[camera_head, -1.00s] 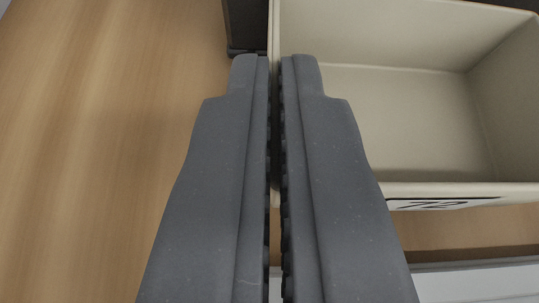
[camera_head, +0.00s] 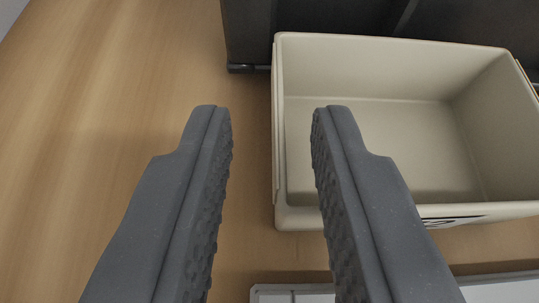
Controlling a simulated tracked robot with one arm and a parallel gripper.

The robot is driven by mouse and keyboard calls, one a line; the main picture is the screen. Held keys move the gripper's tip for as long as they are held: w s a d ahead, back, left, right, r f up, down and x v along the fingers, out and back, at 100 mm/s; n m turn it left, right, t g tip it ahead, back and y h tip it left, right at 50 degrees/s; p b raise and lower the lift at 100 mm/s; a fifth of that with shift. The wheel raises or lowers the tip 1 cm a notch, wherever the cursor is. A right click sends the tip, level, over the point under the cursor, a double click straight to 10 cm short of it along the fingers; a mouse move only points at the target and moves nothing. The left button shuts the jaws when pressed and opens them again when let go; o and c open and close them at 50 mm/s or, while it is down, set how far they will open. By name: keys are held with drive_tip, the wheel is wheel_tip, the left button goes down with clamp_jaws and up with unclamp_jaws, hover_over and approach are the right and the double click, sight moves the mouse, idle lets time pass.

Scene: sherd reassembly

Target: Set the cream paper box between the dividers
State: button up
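The cream paper box (camera_head: 279,140) is an open, empty-looking tray with a dark-marked label on its front wall. It stands upright on the wooden surface at the right of the view. My gripper (camera_head: 272,112) is open, with its fingers spread on either side of the box's left wall in the picture. The right finger overlaps the box opening, and the left finger is over bare wood. A gap shows between each finger and the wall. Dark upright panels (camera_head: 310,17) stand behind the box, one with a slanting edge (camera_head: 405,17). I cannot tell for certain whether these are the dividers.
The wooden surface (camera_head: 110,110) is clear to the left. A pale, flat-edged object (camera_head: 275,294) lies along the bottom edge, in front of the box, with a strip of wood between them. The dark panels close off the space behind the box.

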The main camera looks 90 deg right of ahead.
drive_tip(key=p+v, duration=0.3)
drive_tip(key=v, duration=0.8)
